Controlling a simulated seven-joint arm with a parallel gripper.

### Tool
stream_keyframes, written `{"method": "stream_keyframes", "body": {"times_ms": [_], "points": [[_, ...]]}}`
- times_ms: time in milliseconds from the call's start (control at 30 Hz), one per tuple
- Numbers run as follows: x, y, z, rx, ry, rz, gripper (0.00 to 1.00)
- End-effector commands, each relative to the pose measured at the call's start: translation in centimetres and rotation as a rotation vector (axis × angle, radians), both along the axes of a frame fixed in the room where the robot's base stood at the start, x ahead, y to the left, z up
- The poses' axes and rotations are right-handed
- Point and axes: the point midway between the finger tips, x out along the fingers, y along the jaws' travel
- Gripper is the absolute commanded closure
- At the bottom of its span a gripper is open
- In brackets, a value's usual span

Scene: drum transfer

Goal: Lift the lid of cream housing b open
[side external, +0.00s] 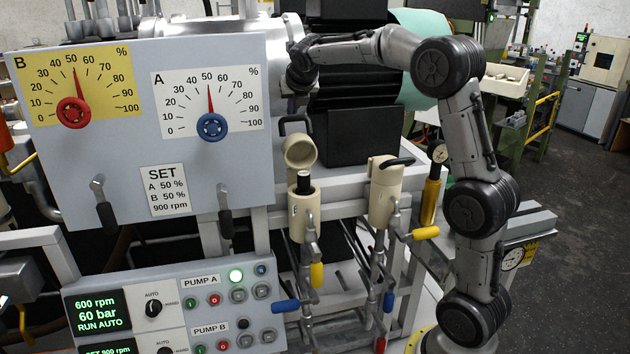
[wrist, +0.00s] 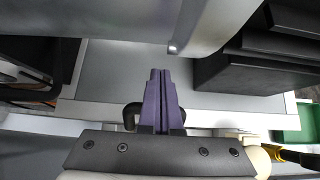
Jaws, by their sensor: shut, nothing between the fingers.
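Two cream housings stand below the drum in the side view. The left housing (side external: 304,222) has its lid (side external: 300,152) tipped up, with a black loop handle (side external: 295,123) at the top and a black insert (side external: 303,182) showing in its mouth. The right housing (side external: 384,198) has its lid down, with a black handle (side external: 399,162) on top. I cannot read surely which is b. My gripper (wrist: 160,73) is shut and empty, purple fingers together. In the side view its hand is above the left housing, beside the drum; its fingertips are not clear there. A dark loop (wrist: 129,115) shows behind the fingers.
A steel drum (side external: 292,50) lies close beside the hand. The grey gauge panel (side external: 120,190) stands at left. Black boxes (side external: 355,135) sit behind the housings. Pipes with yellow and blue handles (side external: 425,233) surround the housings. A yellow cylinder with gauge (side external: 431,200) stands at right.

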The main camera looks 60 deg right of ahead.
Motion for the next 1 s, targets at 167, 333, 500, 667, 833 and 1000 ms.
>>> {"method": "stream_keyframes", "body": {"times_ms": [167, 333, 500, 667, 833, 1000], "points": [[-0.1, 0.1, 0.1, 0.0, 0.0, 0.0, 1.0], [-1.1, 1.1, 1.0, -0.001, -0.003, 0.001, 1.0], [-2.7, 2.7, 3.3, -0.002, -0.006, 0.0, 1.0], [-3.3, 3.3, 6.8, -0.002, -0.006, 0.0, 1.0], [-3.8, 3.9, 9.6, -0.001, -0.003, 0.001, 1.0], [-4.2, 4.2, 11.2, 0.0, -0.001, 0.001, 1.0]]}}
